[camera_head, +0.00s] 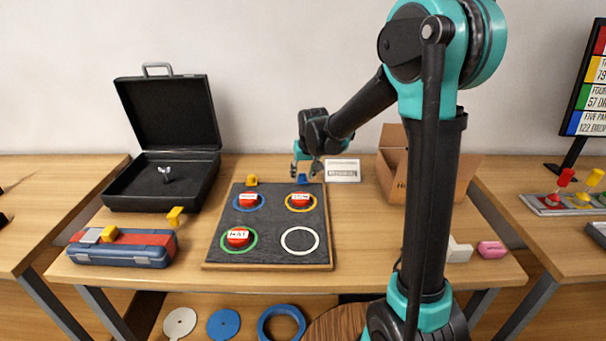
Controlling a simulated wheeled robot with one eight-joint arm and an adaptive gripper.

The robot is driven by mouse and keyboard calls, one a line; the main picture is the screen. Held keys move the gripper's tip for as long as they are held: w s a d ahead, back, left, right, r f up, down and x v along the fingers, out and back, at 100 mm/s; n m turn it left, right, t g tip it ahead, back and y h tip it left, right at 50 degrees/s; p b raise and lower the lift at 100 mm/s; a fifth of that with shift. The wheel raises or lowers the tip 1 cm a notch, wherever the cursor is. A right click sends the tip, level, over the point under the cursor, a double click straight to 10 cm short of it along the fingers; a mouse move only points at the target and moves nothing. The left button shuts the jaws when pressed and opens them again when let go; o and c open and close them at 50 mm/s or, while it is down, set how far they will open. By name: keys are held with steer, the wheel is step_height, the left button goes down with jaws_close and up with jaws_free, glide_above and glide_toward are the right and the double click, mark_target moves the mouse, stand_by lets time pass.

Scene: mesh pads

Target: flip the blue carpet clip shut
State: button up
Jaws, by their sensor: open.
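The blue carpet clip (302,178) is a small blue piece at the back edge of the dark mat (270,252), right of a similar yellow clip (251,181). My gripper (303,168) points down right at the blue clip and is open. The gripper partly covers the clip, so I cannot tell the clip's flap position or whether the fingers touch it.
Red labelled pads stand in the blue, yellow (300,201) and green rings; the white ring (300,240) is empty. An open black case (165,185) and blue toolbox (120,253) are left. A white sign (343,171) and cardboard box (391,165) are right.

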steer(key=shift+c, duration=0.5)
jaws_close()
steer(key=shift+s+f+t, duration=0.4)
steer(key=shift+t, duration=0.7)
steer(key=shift+o, duration=0.5)
jaws_free()
steer(key=shift+r, duration=0.1)
steer(key=v, duration=1.1)
steer(key=shift+s+r, duration=0.25)
steer(key=shift+r, duration=0.05)
steer(key=shift+d, duration=0.1)
